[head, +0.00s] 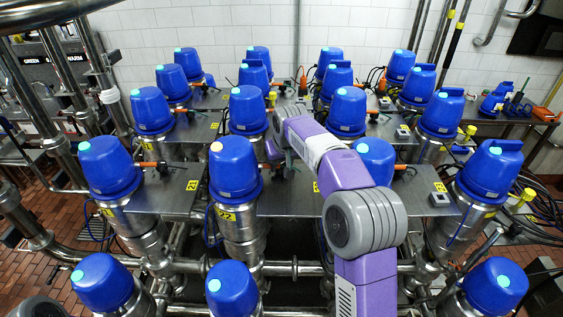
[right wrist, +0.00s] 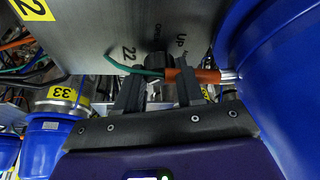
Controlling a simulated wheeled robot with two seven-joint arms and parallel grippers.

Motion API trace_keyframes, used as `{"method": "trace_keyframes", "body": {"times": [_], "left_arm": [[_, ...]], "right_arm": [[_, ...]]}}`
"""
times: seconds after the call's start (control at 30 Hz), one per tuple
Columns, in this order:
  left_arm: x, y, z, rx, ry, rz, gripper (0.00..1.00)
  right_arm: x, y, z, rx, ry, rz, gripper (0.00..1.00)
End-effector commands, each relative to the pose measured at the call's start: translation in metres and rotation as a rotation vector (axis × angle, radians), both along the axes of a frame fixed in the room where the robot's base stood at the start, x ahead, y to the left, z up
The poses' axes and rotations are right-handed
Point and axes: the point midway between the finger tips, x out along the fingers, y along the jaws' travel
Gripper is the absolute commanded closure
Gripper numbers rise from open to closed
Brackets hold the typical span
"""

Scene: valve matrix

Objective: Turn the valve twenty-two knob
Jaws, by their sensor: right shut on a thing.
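The valve twenty-two (head: 233,172) is a blue-capped steel cylinder with a yellow light on top and a yellow 22 label, left of centre in the head view. My right gripper (right wrist: 158,82) is at the metal plate beside it, its two dark fingers shut on the black valve knob (right wrist: 150,62). The plate near the knob is marked 22, UP and OPEN. In the head view my right arm hides most of the knob area.
An orange connector (right wrist: 194,75) with a green cable crosses close over the fingers. A blue valve cap (right wrist: 285,80) stands close at the right of the wrist view. Several similar valves with cyan lights surround the steel plate (head: 165,195).

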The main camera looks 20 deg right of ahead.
Motion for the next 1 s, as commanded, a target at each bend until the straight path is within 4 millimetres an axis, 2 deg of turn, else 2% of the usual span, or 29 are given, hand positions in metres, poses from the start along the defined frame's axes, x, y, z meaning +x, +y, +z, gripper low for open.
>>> {"method": "trace_keyframes", "body": {"times": [0.5, 1.0], "left_arm": [[0.000, 0.000, 0.014, 0.000, 0.000, 0.000, 0.57], [0.000, 0.000, 0.017, 0.000, 0.000, 0.000, 0.57]], "right_arm": [[0.002, 0.003, 0.004, -0.002, -0.006, -0.388, 0.93], [0.002, 0.003, 0.003, 0.001, -0.008, -0.493, 0.93]]}}
